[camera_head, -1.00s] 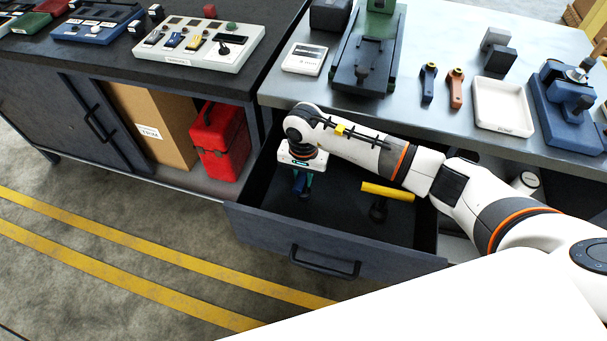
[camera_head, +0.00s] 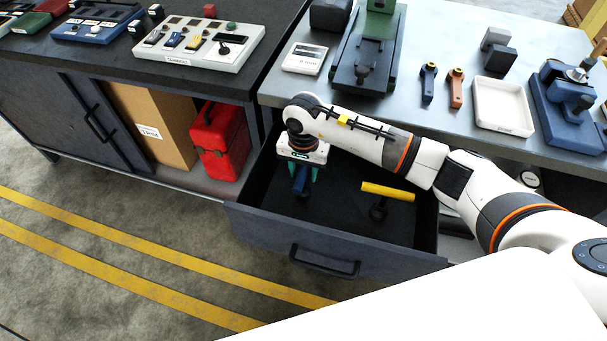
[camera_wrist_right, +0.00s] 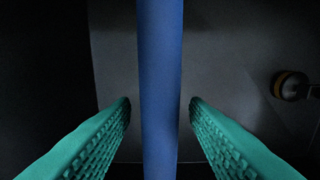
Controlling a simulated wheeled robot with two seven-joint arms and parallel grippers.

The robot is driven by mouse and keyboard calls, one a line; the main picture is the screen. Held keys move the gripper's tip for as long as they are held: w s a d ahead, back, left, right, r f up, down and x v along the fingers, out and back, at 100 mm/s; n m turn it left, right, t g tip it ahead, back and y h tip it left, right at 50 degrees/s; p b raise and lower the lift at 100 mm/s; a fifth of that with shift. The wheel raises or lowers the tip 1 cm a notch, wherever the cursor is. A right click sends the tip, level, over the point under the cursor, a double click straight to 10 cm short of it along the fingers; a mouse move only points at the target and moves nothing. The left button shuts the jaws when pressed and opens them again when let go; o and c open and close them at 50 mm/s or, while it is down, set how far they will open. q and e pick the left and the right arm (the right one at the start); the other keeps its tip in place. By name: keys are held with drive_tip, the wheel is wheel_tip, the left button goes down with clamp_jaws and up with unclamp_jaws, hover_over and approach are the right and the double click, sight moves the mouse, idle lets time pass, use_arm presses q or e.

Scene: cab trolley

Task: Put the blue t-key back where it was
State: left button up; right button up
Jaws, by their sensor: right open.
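The blue t-key (camera_head: 300,180) is in the open drawer (camera_head: 345,215), at its left end. Its blue bar (camera_wrist_right: 160,90) runs from top to bottom through the middle of the right wrist view. My right gripper (camera_head: 301,174) is over it, with one teal finger on each side of the bar. In the wrist view a gap shows between the bar and each finger, so the gripper is open. The key's lower part is hidden. My left gripper is not in view.
A yellow t-key (camera_head: 388,191) with a dark stem lies further right in the drawer. The drawer's front wall and handle (camera_head: 325,262) are on the near side. The worktop behind holds a green vise (camera_head: 378,25), a white tray (camera_head: 503,105) and two small keys.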

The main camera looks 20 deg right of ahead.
wheel_tip(320, 180, up, 10)
drive_tip(key=shift+f+b, duration=0.2)
drive_tip(key=shift+b, duration=0.1)
drive_tip(key=shift+r, duration=0.1)
